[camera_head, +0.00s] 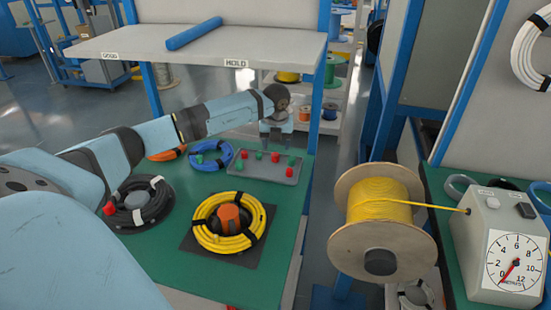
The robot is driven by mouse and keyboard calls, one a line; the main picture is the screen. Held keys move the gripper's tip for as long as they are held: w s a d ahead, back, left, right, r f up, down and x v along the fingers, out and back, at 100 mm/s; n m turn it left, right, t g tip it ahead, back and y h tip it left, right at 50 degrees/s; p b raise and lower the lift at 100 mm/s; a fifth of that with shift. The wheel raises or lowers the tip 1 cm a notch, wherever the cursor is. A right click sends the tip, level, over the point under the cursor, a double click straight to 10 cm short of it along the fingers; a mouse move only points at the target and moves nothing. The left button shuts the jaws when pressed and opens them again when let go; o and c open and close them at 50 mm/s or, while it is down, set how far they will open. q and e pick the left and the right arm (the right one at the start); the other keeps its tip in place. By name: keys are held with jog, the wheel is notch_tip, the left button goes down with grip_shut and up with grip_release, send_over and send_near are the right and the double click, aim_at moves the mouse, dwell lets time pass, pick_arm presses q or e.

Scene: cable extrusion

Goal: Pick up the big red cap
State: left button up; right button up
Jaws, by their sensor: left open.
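A grey tray (265,178) lies at the back of the green table and holds several small red and green caps. A red cap (275,157) in it is just below my left gripper (276,144). Another red cap (289,172) lies at the tray's right front, and one (244,154) is near its left back. Which one is the big cap I cannot tell at this size. My left gripper points down over the back of the tray, open, with nothing seen between its fingers. Whether it touches a cap is unclear. My right gripper is out of view.
A yellow cable coil (215,238) lies on a dark mat in front of the tray. A black coil (155,205) and a blue coil (222,150) lie left. A shelf (275,44) overhangs the table's back. A yellow cable spool (385,245) stands right.

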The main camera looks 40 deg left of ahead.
aim_at(275, 160)
pick_arm(q)
jog(key=f, duration=0.3)
jog(key=a+f+b, duration=0.1)
jog(key=shift+w+f, duration=0.25)
jog(key=shift+f, duration=0.25)
jog(key=c, duration=1)
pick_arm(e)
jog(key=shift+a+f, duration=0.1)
pick_arm(q)
notch_tip(275, 160, up, 10)
jog(key=shift+r+p, duration=0.1)
jog(key=shift+p, duration=0.75)
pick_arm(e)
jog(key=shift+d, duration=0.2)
